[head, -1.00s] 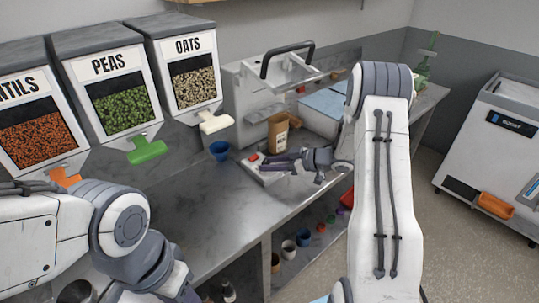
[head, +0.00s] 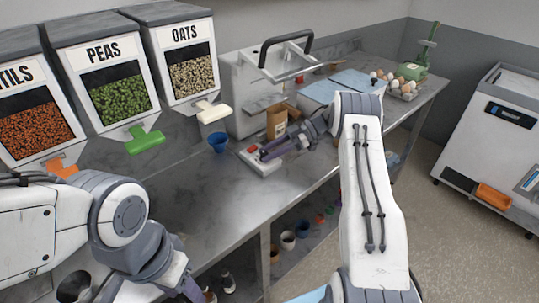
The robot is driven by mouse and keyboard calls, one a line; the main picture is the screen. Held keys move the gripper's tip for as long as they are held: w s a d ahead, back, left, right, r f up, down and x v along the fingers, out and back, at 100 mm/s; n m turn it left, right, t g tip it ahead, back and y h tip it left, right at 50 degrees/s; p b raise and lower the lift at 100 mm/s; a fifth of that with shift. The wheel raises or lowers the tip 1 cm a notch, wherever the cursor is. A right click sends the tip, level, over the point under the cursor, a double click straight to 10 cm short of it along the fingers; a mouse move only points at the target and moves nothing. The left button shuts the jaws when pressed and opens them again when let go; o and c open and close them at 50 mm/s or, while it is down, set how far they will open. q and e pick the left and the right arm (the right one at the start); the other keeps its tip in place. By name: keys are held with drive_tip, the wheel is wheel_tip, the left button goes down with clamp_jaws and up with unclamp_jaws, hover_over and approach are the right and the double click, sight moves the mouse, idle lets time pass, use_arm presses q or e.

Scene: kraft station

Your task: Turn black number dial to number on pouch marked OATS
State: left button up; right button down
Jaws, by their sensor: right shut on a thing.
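The hopper marked OATS (head: 191,72) hangs on the wall at the left, holding pale oats behind its window. A kraft pouch (head: 277,122) stands on the bench behind a low white device (head: 266,166) with a red part on top. My right gripper (head: 265,152) reaches in from the right, low over this device, with its fingers closed at its top. The black number dial is hidden at the fingers; I cannot read its number or any number on the pouch. My left arm is at the lower left, and its gripper is too cut off to read.
PEAS (head: 121,100) and lentils (head: 36,126) hoppers hang to the left. A blue cup (head: 218,142) stands on the bench below the OATS spout. A grey machine with a black handle (head: 286,47) stands behind the pouch. Eggs (head: 392,79) sit at the back right.

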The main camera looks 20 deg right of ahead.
drive_tip(key=shift+a+r, duration=0.1)
idle(0.4)
drive_tip(key=c, duration=0.5)
unclamp_jaws()
drive_tip(key=r, duration=0.1)
drive_tip(key=r+b, duration=0.1)
drive_tip(key=r, duration=0.2)
drive_tip(key=shift+s+d+r, duration=0.2)
drive_tip(key=shift+d, duration=0.15)
drive_tip(key=s+d+r, duration=0.2)
drive_tip(key=s+d+r+b, duration=0.1)
drive_tip(key=s+d+r, duration=0.1)
drive_tip(key=s, duration=0.1)
drive_tip(key=s+d+r+b, duration=0.1)
drive_tip(key=s+d+r, duration=0.1)
drive_tip(key=s+d, duration=0.1)
drive_tip(key=shift+s+d+r, duration=0.1)
drive_tip(key=shift+r, duration=0.15)
